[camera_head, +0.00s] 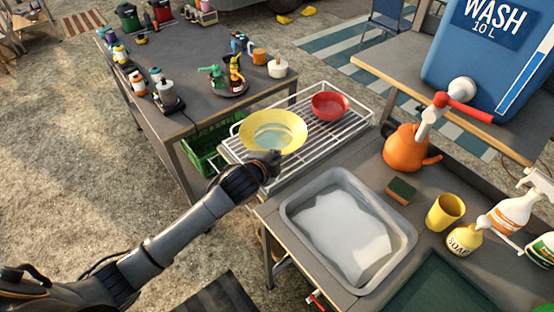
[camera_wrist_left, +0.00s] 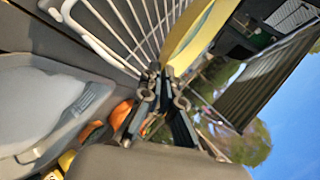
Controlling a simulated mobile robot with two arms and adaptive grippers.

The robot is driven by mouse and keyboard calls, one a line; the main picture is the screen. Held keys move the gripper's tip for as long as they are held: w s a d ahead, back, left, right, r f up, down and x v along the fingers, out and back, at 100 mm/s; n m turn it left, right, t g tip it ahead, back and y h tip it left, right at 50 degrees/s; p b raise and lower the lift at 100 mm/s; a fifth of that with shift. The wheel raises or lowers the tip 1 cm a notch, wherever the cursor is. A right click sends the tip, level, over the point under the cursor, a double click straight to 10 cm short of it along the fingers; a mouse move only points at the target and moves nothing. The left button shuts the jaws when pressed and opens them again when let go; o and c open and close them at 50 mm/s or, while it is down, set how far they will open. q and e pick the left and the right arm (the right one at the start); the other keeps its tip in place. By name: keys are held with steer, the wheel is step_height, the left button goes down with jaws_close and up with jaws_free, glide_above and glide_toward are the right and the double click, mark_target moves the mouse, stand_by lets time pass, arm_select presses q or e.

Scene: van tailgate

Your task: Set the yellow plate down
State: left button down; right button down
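The yellow plate (camera_head: 290,142) is over the left part of the white wire rack (camera_head: 313,151), with its inside facing up. I cannot tell whether it touches the wires. My left gripper (camera_head: 270,160) is at the plate's near rim. In the left wrist view the plate (camera_wrist_left: 192,38) shows edge-on, and the fingers (camera_wrist_left: 160,80) of my left gripper come together at its rim, closed on it. The rack's wires (camera_wrist_left: 122,30) show beside the plate there. My right gripper is not in view.
A red bowl (camera_head: 330,105) stands on the rack's far right part. A grey basin (camera_head: 290,205) of soapy water is in front. A green crate (camera_head: 203,158) is below left.

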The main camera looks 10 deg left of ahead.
arm_select(q)
steer(key=shift+w+f, duration=1.2)
steer(key=shift+f, duration=1.65)
steer(key=shift+f, duration=0.1)
steer(key=c, duration=1.8)
jaws_free()
steer(key=shift+f, duration=0.1)
steer(key=shift+r, duration=0.2)
steer(key=v, duration=1.2)
steer(key=shift+b, duration=0.3)
steer(key=shift+a+f, duration=0.1)
